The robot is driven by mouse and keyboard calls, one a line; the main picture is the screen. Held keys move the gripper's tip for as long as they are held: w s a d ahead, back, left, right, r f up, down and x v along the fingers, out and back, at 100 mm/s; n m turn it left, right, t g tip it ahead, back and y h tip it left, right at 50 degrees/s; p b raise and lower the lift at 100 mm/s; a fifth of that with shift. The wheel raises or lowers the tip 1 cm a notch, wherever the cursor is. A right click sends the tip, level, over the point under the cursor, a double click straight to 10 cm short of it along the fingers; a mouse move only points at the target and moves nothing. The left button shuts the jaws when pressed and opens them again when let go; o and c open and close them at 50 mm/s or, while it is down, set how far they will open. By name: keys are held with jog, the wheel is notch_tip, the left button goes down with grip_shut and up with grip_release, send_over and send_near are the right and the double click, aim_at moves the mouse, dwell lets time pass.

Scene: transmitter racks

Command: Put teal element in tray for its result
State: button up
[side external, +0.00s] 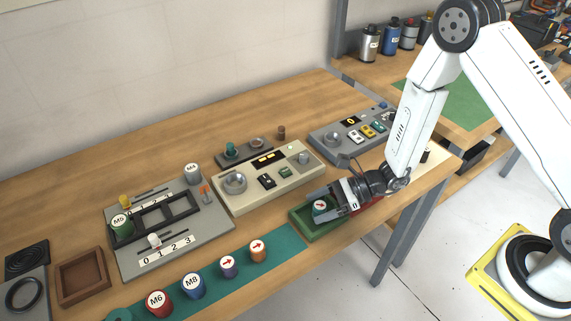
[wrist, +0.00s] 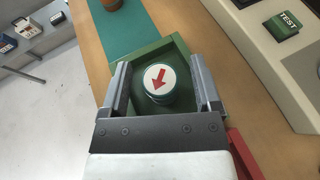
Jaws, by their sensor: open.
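The teal element (wrist: 160,82), a short cylinder with a white top and a red arrow, stands upright inside the green tray (wrist: 150,52). In the side view the teal element (side external: 319,206) shows at the tray's (side external: 313,229) left part, partly hidden by my gripper (side external: 328,203). My gripper (wrist: 162,92) is open, with one finger on each side of the element and a visible gap to both. A red tray (wrist: 243,155) lies beside the green one, mostly hidden under my gripper in the side view.
A beige tester (side external: 268,178) with a TEST button stands behind the green tray. A teal mat (side external: 215,283) with several labelled cylinders lies to the left. A grey rack panel (side external: 185,240) stands further left. The table's front edge is close to the trays.

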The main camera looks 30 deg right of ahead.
jog(key=shift+v, duration=6)
jog(key=shift+s, duration=0.1)
jog(key=shift+s+a+r+n+g, duration=0.15)
jog(key=shift+s+a+n+g, duration=0.15)
jog(key=shift+n+g, duration=0.15)
jog(key=s+r+n+g+h, duration=0.2)
jog(key=s+n+g+h, duration=0.45)
jog(key=n, duration=0.45)
jog(key=w+d+r+n+t+h, duration=0.2)
jog(key=d+r+n+t+h, duration=0.2)
jog(key=n, duration=0.6)
jog(key=shift+r+t+h, duration=0.5)
jog(key=shift+r+h, duration=0.35)
jog(key=shift+h, duration=0.1)
